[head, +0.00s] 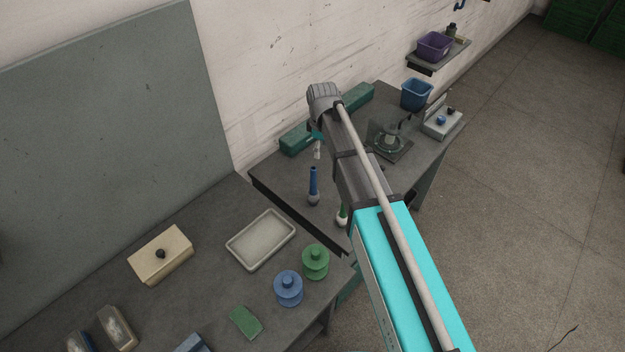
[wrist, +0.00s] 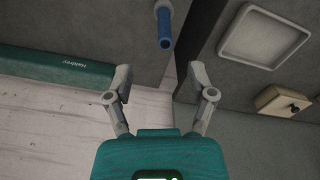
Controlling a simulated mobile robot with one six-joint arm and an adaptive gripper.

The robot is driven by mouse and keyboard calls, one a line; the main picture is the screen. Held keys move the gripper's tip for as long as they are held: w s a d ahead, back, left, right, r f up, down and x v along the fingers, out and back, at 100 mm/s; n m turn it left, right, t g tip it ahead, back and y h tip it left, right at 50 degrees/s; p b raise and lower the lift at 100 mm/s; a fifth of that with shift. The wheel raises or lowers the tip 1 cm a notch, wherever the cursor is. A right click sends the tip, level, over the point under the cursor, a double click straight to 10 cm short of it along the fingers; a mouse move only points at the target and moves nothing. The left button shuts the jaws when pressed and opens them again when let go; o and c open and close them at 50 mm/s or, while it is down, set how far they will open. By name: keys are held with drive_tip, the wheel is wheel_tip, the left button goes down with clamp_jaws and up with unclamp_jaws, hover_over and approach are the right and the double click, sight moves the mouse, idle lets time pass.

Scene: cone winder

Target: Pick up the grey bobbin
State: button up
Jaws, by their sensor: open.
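I cannot pick out a grey bobbin in either view; my arm covers part of the far table in the head view. A blue bobbin (head: 288,289) and a green bobbin (head: 315,263) stand upright near the right edge of the near table. My gripper (wrist: 160,80) is open and empty in the wrist view, its fingers spread apart. In the head view my gripper (head: 317,151) is mostly hidden behind my arm, above the far table. A blue-topped peg (head: 313,186) stands below it and shows ahead of the fingers in the wrist view (wrist: 165,30).
A pale tray (head: 260,240) and a cream lidded box (head: 161,256) sit on the near table. A long green box (head: 296,138) lies along the wall, partly behind my arm. A winder-like device (head: 390,145) and blue bin (head: 416,94) stand on the far table.

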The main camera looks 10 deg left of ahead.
sight(313, 174)
drive_tip(key=shift+w+a+r+n, duration=0.1)
drive_tip(key=shift+a+r+n, duration=0.15)
drive_tip(key=shift+a, duration=0.3)
drive_tip(key=shift+a+r+n, duration=0.15)
drive_tip(key=shift+a+r, duration=0.05)
drive_tip(key=shift+a, duration=0.3)
drive_tip(key=shift+f, duration=0.1)
wheel_tip(313, 174, down, 8)
drive_tip(key=b, duration=0.8)
drive_tip(key=shift+f, duration=0.25)
drive_tip(key=shift+f+b, duration=0.1)
drive_tip(key=shift+b, duration=0.25)
wheel_tip(313, 174, down, 5)
drive_tip(key=b, duration=0.5)
drive_tip(key=shift+a, duration=0.15)
clamp_jaws()
